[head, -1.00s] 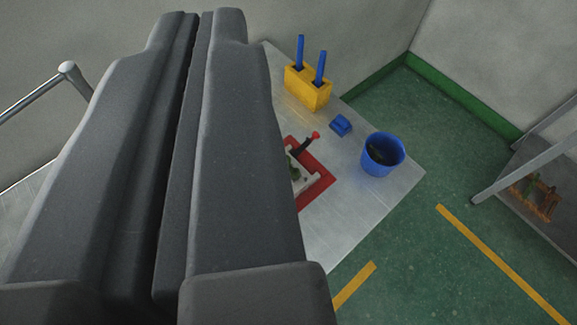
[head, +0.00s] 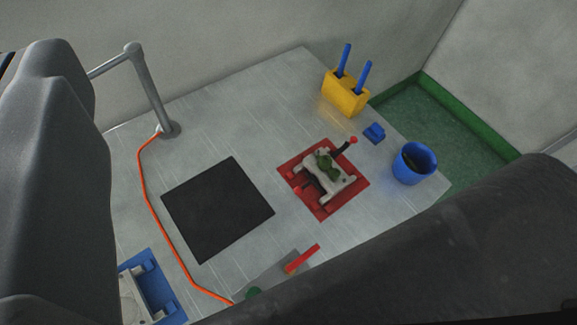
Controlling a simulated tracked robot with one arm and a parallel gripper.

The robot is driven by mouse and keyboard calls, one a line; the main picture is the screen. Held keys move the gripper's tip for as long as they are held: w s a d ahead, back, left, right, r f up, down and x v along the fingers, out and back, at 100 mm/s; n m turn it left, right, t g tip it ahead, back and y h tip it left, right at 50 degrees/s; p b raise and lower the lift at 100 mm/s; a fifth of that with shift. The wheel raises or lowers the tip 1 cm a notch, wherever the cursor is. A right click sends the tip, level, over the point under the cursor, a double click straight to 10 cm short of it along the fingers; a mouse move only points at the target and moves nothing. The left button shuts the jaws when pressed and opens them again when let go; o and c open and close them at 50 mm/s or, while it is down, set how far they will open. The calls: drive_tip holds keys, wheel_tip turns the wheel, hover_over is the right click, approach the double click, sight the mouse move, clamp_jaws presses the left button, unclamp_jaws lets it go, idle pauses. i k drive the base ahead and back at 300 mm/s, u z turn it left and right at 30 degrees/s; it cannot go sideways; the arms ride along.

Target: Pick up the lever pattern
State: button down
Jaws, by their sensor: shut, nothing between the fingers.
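A small green piece (head: 328,166), which looks like the lever pattern, lies on a pale mould-like block (head: 345,184) on the red mat (head: 325,211). Its exact shape is too small to tell. My gripper (head: 12,62) is shut and empty at the left edge of the view, partly cut off. It appears well to the left of the green piece in the picture and apart from it. A dark part, probably mine, covers the lower right and hides the near edge of the table.
On the metal table (head: 235,130) are a black mat (head: 217,209), an orange cable (head: 150,205), a blue tray (head: 160,285), a red-handled tool (head: 302,258), a yellow holder (head: 344,93), a small blue block (head: 374,133) and a blue bucket (head: 414,163). A metal post (head: 151,90) stands at back left.

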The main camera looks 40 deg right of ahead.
sight(326, 161)
drive_tip(key=u, duration=0.1)
drive_tip(key=k, duration=1)
drive_tip(key=z, duration=0.7)
drive_tip(key=k, duration=0.5)
drive_tip(key=z, duration=0.65)
drive_tip(key=i, duration=1.55)
